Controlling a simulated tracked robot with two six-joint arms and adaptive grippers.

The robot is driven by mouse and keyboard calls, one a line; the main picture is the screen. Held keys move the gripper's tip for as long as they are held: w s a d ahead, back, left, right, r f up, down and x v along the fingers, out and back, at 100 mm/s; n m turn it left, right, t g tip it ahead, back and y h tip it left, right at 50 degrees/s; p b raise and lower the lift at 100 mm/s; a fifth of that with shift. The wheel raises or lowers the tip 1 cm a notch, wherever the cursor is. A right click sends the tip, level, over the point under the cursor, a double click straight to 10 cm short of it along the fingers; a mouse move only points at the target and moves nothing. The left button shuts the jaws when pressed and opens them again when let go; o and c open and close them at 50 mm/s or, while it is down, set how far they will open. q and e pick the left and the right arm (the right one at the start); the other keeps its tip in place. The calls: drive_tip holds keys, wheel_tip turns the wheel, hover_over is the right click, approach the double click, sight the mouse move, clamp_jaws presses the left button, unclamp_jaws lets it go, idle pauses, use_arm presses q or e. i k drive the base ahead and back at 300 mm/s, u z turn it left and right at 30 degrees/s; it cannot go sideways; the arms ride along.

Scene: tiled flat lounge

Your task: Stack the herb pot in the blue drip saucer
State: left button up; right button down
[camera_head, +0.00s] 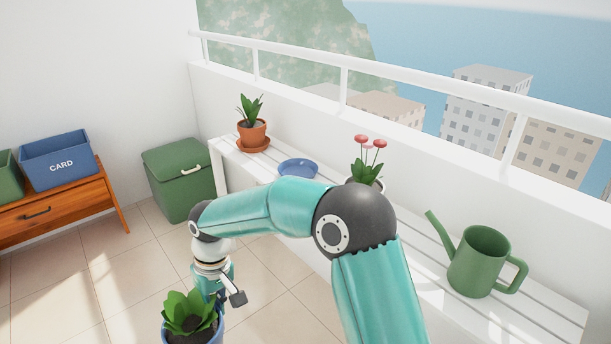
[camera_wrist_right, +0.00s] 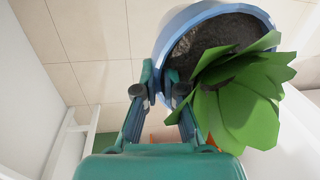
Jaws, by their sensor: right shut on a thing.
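The herb pot (camera_head: 190,318), a blue pot with dark soil and broad green leaves, is at the bottom of the head view, partly cut off by the frame edge. My right gripper (camera_head: 223,296) is shut on its rim and holds it over the floor, in front of the bench. In the wrist view the fingers (camera_wrist_right: 160,88) meet the blue rim of the pot (camera_wrist_right: 170,32). The blue drip saucer (camera_head: 298,168) sits on the white bench and looks empty; my right arm hides its near edge. My left gripper is not in view.
On the white slatted bench (camera_head: 420,250), a terracotta potted plant (camera_head: 252,133) stands left of the saucer. A pot with pink flowers (camera_head: 367,165) and a green watering can (camera_head: 480,262) stand to its right. A green lidded box (camera_head: 180,180) is on the floor.

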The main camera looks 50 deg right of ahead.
sight(299, 173)
drive_tip(key=z, duration=0.85)
drive_tip(key=i, duration=1)
drive_tip(key=z, duration=0.15)
